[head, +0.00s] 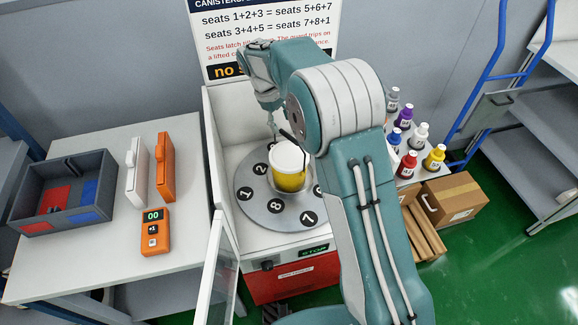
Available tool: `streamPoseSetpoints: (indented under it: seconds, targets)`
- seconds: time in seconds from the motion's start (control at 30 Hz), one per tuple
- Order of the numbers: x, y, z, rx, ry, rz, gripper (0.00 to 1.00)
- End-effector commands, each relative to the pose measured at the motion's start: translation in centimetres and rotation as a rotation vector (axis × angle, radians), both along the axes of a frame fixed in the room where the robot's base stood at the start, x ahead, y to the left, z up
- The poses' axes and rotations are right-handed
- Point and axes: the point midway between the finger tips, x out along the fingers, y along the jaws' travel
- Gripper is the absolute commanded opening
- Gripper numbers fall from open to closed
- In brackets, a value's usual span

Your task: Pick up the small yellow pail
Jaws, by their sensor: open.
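A yellow container with a white lid (289,167) stands upright on the grey round plate (246,203), near its middle. It is the only pail-like yellow thing in view, and no handle can be made out on it. My gripper (281,132) hangs from the bent arm just above and behind the lid. It is open and nothing shows between its fingers. My arm hides part of the gripper and the right side of the plate. Whether a finger touches the lid cannot be told.
The plate has numbered black seats and sits inside a white-walled enclosure (211,150) with an open door (217,270). At left are a grey divided bin (95,165), white and orange cases, and an orange handheld device (155,230). Coloured bottles, including a yellow one (434,158), stand at right.

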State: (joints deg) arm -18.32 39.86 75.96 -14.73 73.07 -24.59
Motion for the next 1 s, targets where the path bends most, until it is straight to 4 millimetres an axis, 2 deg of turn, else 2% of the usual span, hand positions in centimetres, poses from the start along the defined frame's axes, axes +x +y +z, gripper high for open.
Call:
streamPoseSetpoints:
  seconds: [0.17,0.43,0.7,0.73,0.77,0.8,0.87,1.0]
  targets:
    - [-0.3,-0.7,-1.3,0.001,0.002,-0.002,0.64]
    - [-1.1,-2.1,-4.8,0.001,0.001,-0.001,0.64]
    - [-1.1,-2.1,-5.3,0.000,-0.002,-0.001,0.64]
    - [-1.1,-2.1,-5.3,0.000,-0.002,-0.001,0.59]
    - [-1.1,-2.1,-5.3,0.001,-0.001,-0.001,0.46]
    - [-1.1,-2.1,-5.3,0.001,-0.001,-0.001,0.28]
    - [-1.1,-2.1,-5.3,0.001,-0.001,-0.001,0.01]
    - [-1.1,-2.2,-5.3,0.001,0.000,0.000,0.00]
